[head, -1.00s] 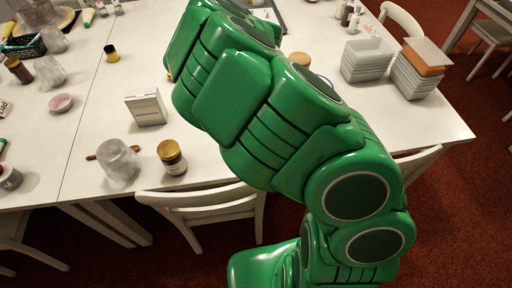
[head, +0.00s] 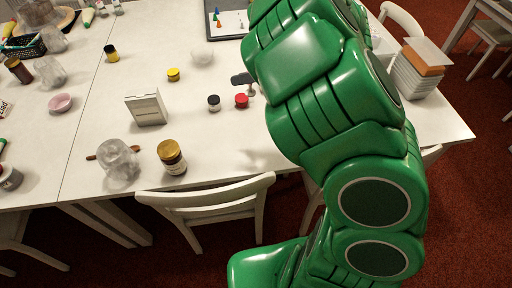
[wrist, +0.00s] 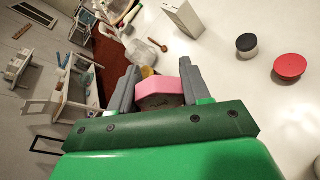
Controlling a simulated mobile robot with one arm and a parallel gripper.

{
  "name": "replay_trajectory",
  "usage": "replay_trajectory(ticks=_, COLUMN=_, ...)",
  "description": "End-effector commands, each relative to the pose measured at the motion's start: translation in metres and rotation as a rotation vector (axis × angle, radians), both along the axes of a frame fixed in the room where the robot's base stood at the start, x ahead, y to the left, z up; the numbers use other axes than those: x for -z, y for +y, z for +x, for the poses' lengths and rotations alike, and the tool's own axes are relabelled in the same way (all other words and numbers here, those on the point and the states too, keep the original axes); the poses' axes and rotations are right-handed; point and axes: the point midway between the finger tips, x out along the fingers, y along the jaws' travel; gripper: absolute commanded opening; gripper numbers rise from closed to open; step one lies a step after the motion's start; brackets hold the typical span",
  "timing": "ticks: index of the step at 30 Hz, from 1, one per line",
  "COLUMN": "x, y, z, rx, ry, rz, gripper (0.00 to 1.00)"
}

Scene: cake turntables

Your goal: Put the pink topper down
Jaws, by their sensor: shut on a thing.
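The pink topper (wrist: 160,88) shows in the wrist view as a small pink block between the two grey fingers. My gripper (wrist: 158,82) is shut on it, with a finger at each side. The topper's lower part is hidden by the green gripper body. In the head view my green arm reaches over the table's right part and hides the topper. A dark grey piece beside the arm there may be a finger of my gripper. I cannot tell how high the topper is above the table.
The white table (head: 215,140) holds a black-lidded jar (head: 214,102), a red-lidded jar (head: 241,101), a yellow-lidded jar (head: 173,75) and a white box (head: 146,108). Stacked trays (head: 416,77) stand at right. Bare tabletop lies between the jars.

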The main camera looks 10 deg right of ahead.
Motion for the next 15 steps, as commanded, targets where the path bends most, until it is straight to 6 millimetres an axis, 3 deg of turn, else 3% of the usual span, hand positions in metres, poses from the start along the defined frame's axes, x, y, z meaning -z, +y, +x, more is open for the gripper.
replay_trajectory(ticks=9, x=-0.011, y=-0.01, z=-0.042, rx=-0.085, ry=0.001, rz=-0.001, gripper=0.19)
replay_trajectory(ticks=15, x=0.008, y=-0.009, z=-0.042, rx=-0.086, ry=0.006, rz=0.0, gripper=0.19)
